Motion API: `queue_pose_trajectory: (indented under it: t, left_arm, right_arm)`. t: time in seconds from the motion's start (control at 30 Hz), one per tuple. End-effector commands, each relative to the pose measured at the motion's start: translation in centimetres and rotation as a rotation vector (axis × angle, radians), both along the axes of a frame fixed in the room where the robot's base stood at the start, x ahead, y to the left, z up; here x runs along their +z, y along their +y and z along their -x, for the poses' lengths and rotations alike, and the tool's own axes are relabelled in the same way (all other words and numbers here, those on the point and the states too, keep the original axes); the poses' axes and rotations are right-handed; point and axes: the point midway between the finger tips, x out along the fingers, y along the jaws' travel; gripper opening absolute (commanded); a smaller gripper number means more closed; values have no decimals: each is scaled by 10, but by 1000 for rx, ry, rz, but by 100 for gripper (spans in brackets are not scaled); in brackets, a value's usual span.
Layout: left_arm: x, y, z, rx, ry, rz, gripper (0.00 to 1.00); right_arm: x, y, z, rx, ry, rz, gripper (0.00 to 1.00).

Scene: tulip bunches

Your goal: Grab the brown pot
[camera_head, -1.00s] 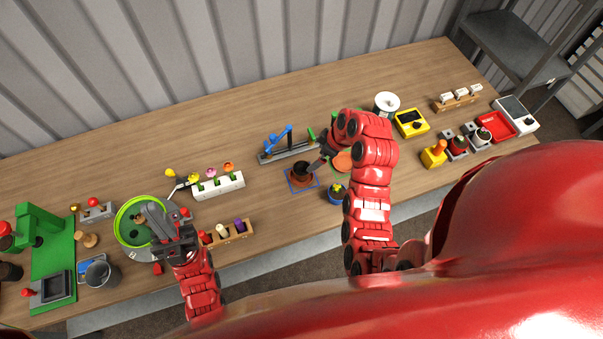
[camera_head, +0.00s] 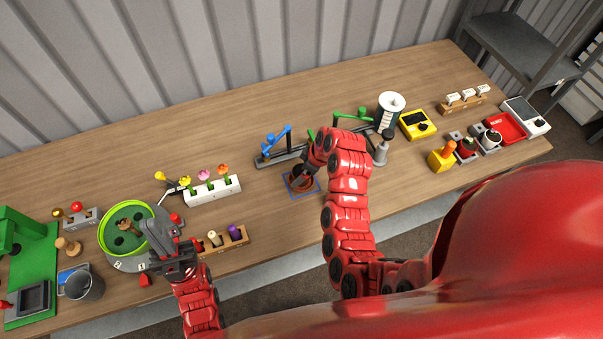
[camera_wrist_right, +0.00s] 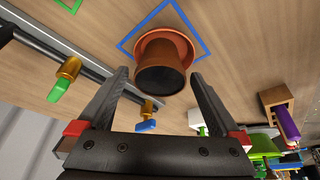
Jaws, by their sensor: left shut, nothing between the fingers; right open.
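The brown pot (camera_head: 300,184) stands inside a blue square outline on the table, partly hidden by my right gripper (camera_head: 303,175) in the head view. In the right wrist view the pot (camera_wrist_right: 163,66) has a dark top and stands on an orange saucer (camera_wrist_right: 187,43). My right gripper (camera_wrist_right: 160,76) is open, with a fingertip on each side of the pot's near end. The fingers look apart from the pot. My left gripper (camera_head: 153,232) is shut and empty, by the green-rimmed round tray (camera_head: 106,241).
A rail with blue clamps (camera_head: 275,158) stands close behind the pot. A white flower rack (camera_head: 213,190) is to its left. A wooden block with pegs (camera_head: 232,238) lies nearer the front. A white spool (camera_head: 391,104) and yellow device (camera_head: 417,124) are at the right.

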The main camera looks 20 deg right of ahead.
Motion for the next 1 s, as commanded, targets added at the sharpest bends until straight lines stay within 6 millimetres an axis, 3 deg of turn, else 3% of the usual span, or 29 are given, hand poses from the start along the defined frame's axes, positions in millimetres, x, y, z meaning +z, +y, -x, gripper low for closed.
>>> queue_pose_trajectory:
  t: [0.1,0.37,0.9,1.0]
  left_arm:
    - [8,0,0,0,1,0,0]
    - [7,0,0,0,1,0,0]
    - [7,0,0,0,1,0,0]
    - [7,0,0,0,1,0,0]
  right_arm:
    - [-9,3,-2,1,5,-1,100]
    - [-14,3,-4,-1,-1,1,100]
    - [-13,3,-4,0,-1,1,5]
    - [-13,3,-4,0,-1,1,4]
